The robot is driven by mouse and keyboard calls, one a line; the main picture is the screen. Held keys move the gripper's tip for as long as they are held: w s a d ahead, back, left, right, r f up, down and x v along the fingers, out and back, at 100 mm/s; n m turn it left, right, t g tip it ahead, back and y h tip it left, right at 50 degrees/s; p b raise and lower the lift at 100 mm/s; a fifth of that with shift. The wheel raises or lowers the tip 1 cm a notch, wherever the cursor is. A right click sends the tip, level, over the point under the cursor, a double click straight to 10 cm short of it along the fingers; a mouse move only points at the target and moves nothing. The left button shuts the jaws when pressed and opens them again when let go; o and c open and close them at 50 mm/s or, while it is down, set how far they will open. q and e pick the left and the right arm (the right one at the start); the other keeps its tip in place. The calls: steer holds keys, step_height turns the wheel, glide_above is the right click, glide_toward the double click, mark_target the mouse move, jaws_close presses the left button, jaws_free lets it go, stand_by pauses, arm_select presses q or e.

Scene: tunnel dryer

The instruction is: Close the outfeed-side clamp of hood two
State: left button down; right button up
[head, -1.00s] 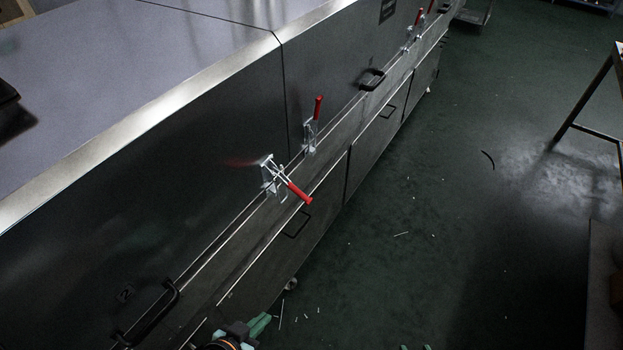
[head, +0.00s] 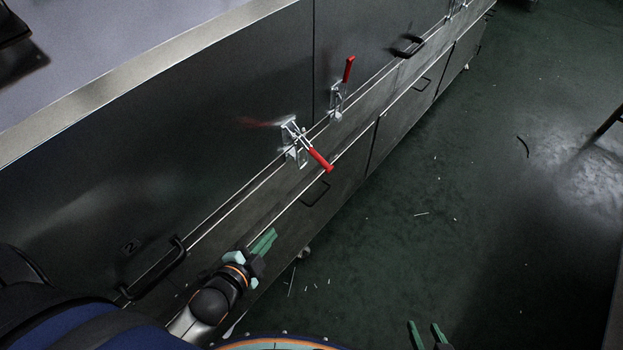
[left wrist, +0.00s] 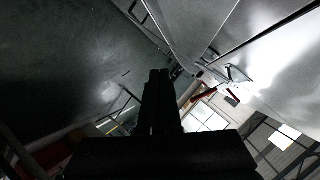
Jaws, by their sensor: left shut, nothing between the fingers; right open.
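The hood marked 2 (head: 215,150) is a dark panel with a black handle (head: 160,270). Near its right end is a metal toggle clamp (head: 295,143); its red handle (head: 320,160) swings outward and down, away from the hood. My left gripper (head: 265,240), with green fingers, is shut and empty, below and left of this clamp and apart from it. In the left wrist view its dark fingers (left wrist: 160,85) lie together, with a red handle (left wrist: 203,95) beyond them. My right gripper (head: 428,332) is open and empty at the bottom edge, over the floor.
Beyond the panel seam stands another clamp (head: 337,98) with its red handle upright. A narrow ledge runs along under the hoods, with lower panels and a drawer-type handle (head: 315,193) below. The green floor (head: 450,200) to the right is open, with small scraps.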

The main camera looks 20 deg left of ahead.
arm_select(q)
steer(key=w+m+t+h+b, duration=0.2)
steer(key=w+m+b, duration=0.1)
steer(key=m, duration=1.3)
steer(key=w+r+m+t+h+b, duration=0.1)
steer(key=m+b, duration=0.5)
steer(key=m, duration=1.1)
steer(key=w+a+t+h, duration=0.1)
steer(key=w+h, duration=0.1)
steer(key=w, duration=0.1)
steer(key=shift+r+h, duration=0.25)
steer(key=shift+h, duration=0.05)
arm_select(e)
step_height(320, 180, down, 7)
steer(key=w+a, duration=0.2)
steer(key=shift+a+r+n+y, duration=0.2)
steer(key=shift+a+n+y, duration=0.1)
steer(key=shift+a, duration=0.1)
arm_select(q)
steer(key=shift+w, duration=0.1)
